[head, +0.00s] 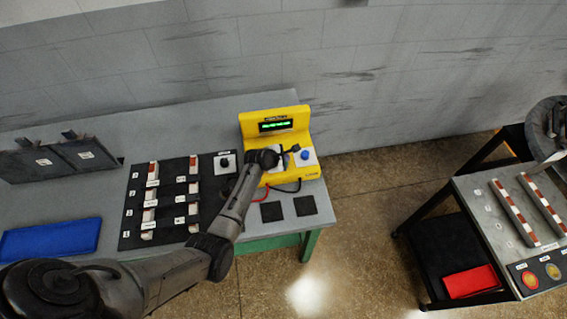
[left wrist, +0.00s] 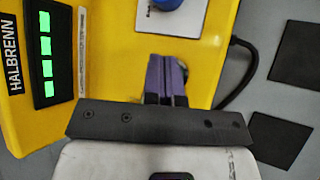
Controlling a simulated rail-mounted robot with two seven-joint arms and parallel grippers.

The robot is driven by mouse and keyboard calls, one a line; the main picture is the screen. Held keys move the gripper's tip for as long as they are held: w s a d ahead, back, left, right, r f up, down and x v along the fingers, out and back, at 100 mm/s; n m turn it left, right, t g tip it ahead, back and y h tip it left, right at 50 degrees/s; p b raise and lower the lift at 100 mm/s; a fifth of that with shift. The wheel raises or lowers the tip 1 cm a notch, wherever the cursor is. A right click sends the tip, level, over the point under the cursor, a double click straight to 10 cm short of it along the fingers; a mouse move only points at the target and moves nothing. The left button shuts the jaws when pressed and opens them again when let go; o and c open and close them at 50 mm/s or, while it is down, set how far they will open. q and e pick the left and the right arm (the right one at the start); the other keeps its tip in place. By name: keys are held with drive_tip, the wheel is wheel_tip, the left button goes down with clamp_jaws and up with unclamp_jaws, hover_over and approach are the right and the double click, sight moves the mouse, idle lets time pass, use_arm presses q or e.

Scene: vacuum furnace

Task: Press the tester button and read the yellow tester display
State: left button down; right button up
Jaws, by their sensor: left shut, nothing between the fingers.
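The yellow tester (head: 246,125) stands on the grey bench by the wall. Its dark display (head: 273,126) is lit with green characters too small to read. In the left wrist view the display (left wrist: 45,58) shows several bright green blocks, with "HALBRENN" printed beside it. The blue button (head: 304,155) sits on a white plate on the tester's right side; it is cut by the top edge of the left wrist view (left wrist: 168,4). My left gripper (head: 285,158) is over the tester, just left of the button. Its purple fingers (left wrist: 166,80) are shut and empty, apart from the button.
A black board (head: 128,212) with several labelled pieces lies left of my arm. Two dark square pads (head: 272,211) and red and black leads are in front of the tester. A blue mat (head: 52,238) lies far left. A cart (head: 483,215) stands at right beyond open floor.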

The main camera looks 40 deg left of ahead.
use_arm(q)
drive_tip(key=shift+f, duration=0.4)
idle(0.3)
drive_tip(key=shift+f, duration=0.4)
drive_tip(key=shift+r, duration=0.1)
idle(0.6)
drive_tip(key=shift+r+p, duration=0.65)
drive_tip(key=shift+p, duration=0.1)
drive_tip(key=shift+r, duration=0.1)
